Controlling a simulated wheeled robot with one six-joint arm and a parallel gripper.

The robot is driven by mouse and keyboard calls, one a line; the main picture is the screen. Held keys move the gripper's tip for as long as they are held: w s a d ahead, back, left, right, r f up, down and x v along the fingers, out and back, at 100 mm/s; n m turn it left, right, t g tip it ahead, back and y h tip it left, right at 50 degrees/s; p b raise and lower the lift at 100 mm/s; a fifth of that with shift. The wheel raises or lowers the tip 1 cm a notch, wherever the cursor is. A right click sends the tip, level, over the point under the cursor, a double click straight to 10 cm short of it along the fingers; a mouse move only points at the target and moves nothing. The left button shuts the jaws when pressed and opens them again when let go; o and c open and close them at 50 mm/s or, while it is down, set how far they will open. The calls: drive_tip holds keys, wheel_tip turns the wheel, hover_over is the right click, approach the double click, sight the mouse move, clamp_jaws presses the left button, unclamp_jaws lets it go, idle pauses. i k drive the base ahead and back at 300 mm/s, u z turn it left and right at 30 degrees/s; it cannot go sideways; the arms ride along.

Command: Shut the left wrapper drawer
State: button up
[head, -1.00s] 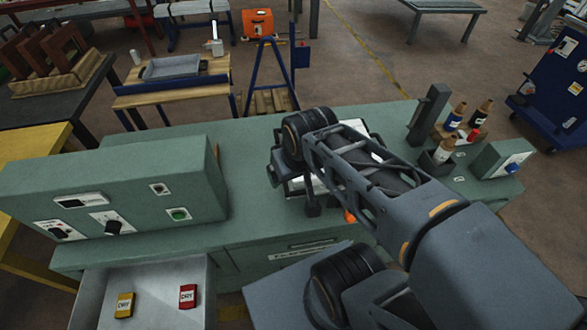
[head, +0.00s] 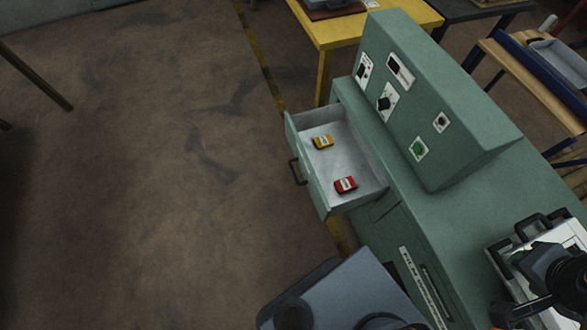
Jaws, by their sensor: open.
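The left wrapper drawer (head: 310,189) stands pulled out from the green bench, its front and dark handle (head: 297,171) facing left over the floor. Inside its grey tray lie a yellow packet (head: 323,142) and a red packet (head: 345,185), apart from each other. My gripper (head: 530,303) is at the lower right edge of the head view, over the bench top by a white-and-dark device, well away from the drawer. It is open, and part of it and of my arm is cut off by the frame.
A green control box (head: 430,110) with knobs and a green button stands on the bench (head: 480,215) behind the drawer. A yellow table (head: 335,35) stands beyond. The brown floor (head: 140,190) in front of the drawer is clear.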

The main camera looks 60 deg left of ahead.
sight(350, 155)
drive_tip(key=k, duration=0.3)
drive_tip(key=u, duration=3.35)
drive_tip(key=k, duration=0.9)
drive_tip(key=z, duration=1.1)
drive_tip(key=i, duration=0.95)
drive_tip(key=u, duration=0.1)
drive_tip(key=k, duration=0.5)
drive_tip(key=u, duration=1)
drive_tip(key=i, duration=1)
drive_tip(key=z, duration=0.1)
